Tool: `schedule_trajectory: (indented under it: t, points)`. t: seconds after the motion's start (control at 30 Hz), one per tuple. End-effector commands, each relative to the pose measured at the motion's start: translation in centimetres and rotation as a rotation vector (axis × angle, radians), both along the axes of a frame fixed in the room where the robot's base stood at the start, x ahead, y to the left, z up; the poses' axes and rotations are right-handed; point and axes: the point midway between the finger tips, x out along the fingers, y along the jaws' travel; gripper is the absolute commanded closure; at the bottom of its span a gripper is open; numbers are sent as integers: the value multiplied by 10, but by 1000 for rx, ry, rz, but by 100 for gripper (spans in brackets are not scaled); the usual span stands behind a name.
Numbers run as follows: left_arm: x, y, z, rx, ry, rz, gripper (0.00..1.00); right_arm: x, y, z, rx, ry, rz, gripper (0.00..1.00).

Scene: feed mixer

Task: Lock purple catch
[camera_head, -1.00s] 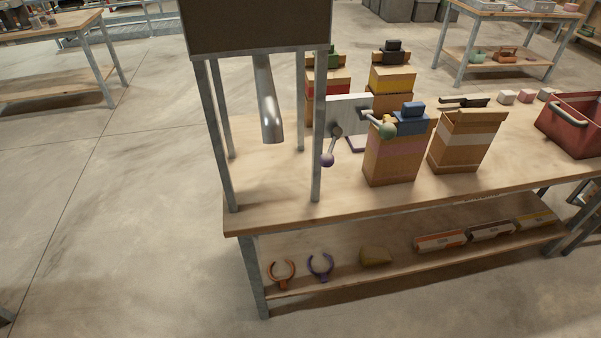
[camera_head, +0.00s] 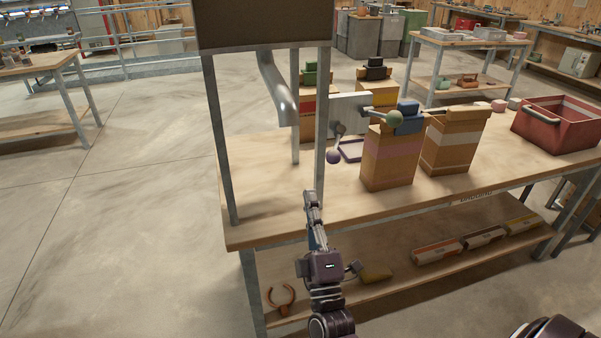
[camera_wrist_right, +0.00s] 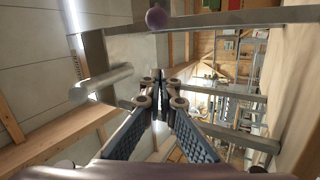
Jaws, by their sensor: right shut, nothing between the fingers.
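The purple knob (camera_head: 333,156) hangs at the lower end of a short lever on a light panel (camera_head: 350,112) beside the mixer's front right post. In the right wrist view the purple knob (camera_wrist_right: 157,17) shows at the top, beyond and above my fingertips. My left gripper is not in view.
A grey post (camera_head: 321,130) stands just left of the purple knob. Cardboard feed boxes (camera_head: 392,155) stand close on the right, and a purple frame-like piece (camera_head: 351,150) lies behind. A metal spout (camera_head: 278,88) hangs between the posts. The table's front left (camera_head: 265,215) is clear.

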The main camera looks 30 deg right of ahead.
Motion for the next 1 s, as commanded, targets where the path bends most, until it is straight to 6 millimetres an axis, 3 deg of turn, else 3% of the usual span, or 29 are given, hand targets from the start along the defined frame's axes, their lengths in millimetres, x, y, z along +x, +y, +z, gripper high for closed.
schedule_trajectory:
  t: [0.47,0.67,1.0]
  points:
    - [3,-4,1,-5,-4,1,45,1,-3,10,-12,-14,-16,100]
    - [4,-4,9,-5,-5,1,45,23,-12,28,-14,-17,-15,100]
    - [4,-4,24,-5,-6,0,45,80,-33,65,-13,-14,-15,100]
